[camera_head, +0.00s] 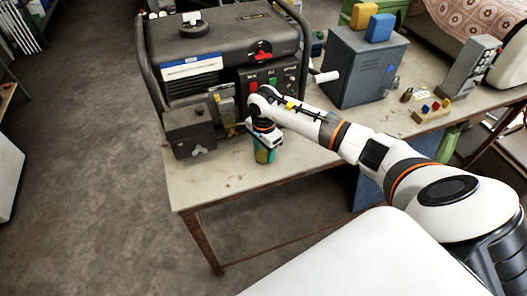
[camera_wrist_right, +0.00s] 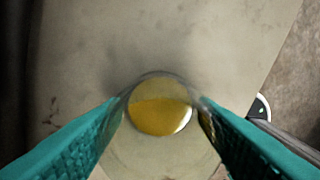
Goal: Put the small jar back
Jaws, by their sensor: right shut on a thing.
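The small jar (camera_wrist_right: 160,116) shows in the right wrist view as a clear round glass with amber contents, seen from above between two teal fingers. My right gripper (camera_head: 264,157) is shut on it, pointing down at the near side of the workbench (camera_head: 222,187). In the head view the fingers mostly hide the jar, with only a little amber showing between them. I cannot tell whether the jar touches the bench top or hangs just above it. My left gripper is not in view.
A large dark generator (camera_head: 225,50) stands behind the gripper. A grey box (camera_head: 190,132) is close on its left. A grey cabinet (camera_head: 362,68) and a wooden block with coloured knobs (camera_head: 432,111) stand to the right. Bare bench lies in front, up to its edge.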

